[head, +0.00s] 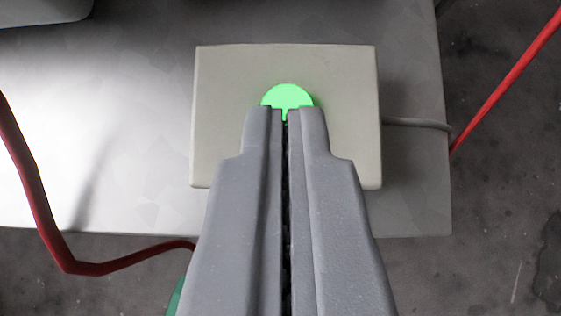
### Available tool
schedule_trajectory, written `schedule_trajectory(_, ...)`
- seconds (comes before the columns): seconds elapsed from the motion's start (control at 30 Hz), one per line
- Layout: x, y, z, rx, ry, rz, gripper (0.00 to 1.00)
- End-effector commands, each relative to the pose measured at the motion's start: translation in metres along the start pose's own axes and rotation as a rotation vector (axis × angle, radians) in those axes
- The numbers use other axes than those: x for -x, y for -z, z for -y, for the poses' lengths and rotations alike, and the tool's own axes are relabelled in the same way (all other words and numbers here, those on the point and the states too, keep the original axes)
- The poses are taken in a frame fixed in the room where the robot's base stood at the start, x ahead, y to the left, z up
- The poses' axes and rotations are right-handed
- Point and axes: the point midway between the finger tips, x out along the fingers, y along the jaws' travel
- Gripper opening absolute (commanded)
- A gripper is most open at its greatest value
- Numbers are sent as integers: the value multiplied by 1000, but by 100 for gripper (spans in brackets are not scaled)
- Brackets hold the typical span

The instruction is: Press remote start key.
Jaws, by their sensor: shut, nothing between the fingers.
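The remote start key (287,94) is a round, bright green, lit button on top of a beige box (225,115). My gripper (286,110) is shut and empty, with its two grey fingers side by side. The fingertips lie over the lower part of the green key in the head view and hide it. I cannot tell whether the tips touch the key or are just above it. The near middle part of the box is hidden behind the fingers.
The box sits on a light grey metal surface (120,130) with edges at the right and front. A grey cable (415,123) leaves the box on the right. Red cables run at left (35,195) and right (505,80). Dark concrete floor (490,230) lies beyond.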

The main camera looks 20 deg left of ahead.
Motion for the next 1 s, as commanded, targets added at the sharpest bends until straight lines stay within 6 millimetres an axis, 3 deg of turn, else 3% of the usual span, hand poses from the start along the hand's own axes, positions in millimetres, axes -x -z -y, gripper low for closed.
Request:
schedule_trajectory(0.1,23,4,-1,2,-4,-7,0)
schedule_trajectory(0.4,60,4,-1,2,-3,-7,0)
schedule_trajectory(1.0,68,4,-1,1,-3,-6,0)
